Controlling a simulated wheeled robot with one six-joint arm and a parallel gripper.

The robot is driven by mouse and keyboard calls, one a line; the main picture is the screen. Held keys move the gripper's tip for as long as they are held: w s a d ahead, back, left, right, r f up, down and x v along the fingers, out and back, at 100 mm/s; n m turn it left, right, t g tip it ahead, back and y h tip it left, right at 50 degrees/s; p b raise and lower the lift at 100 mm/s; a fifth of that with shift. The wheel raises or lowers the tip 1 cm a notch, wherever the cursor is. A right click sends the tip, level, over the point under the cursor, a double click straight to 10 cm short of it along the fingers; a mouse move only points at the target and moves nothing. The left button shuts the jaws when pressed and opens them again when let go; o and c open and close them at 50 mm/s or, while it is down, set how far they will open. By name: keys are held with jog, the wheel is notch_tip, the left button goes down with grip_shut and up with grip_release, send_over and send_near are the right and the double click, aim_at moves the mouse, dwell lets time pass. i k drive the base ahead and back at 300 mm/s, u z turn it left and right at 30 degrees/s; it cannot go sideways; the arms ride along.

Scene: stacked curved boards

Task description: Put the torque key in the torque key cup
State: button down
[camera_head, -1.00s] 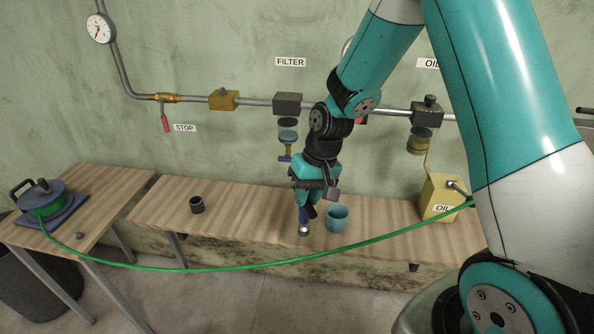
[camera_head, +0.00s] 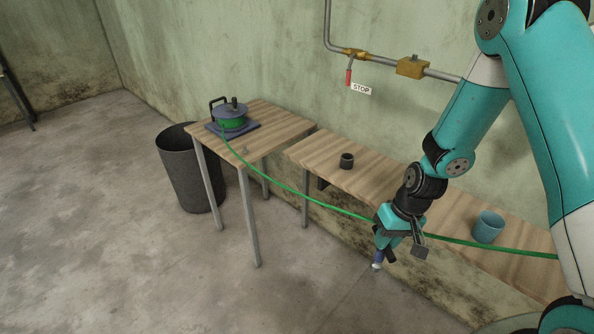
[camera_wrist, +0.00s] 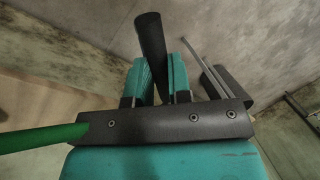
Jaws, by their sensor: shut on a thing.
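My gripper (camera_head: 381,250) is shut on a slim tool, which I take to be the torque key (camera_head: 377,265). In the wrist view a dark cylindrical end of the key (camera_wrist: 149,38) sticks out past the teal fingers (camera_wrist: 160,80). The key hangs in front of the long bench, over the floor. A larger teal cup (camera_head: 488,227) stands to the right.
A green hose (camera_head: 300,190) runs from a reel (camera_head: 230,120) on the left table past my gripper; it also shows in the wrist view (camera_wrist: 40,137). A black bin (camera_head: 185,165) stands by that table. The bench around the black cup is clear.

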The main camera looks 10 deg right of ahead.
aim_at(347, 165)
jog(key=u, duration=1.6)
jog(key=i, duration=1.85)
jog(key=z, duration=3.35)
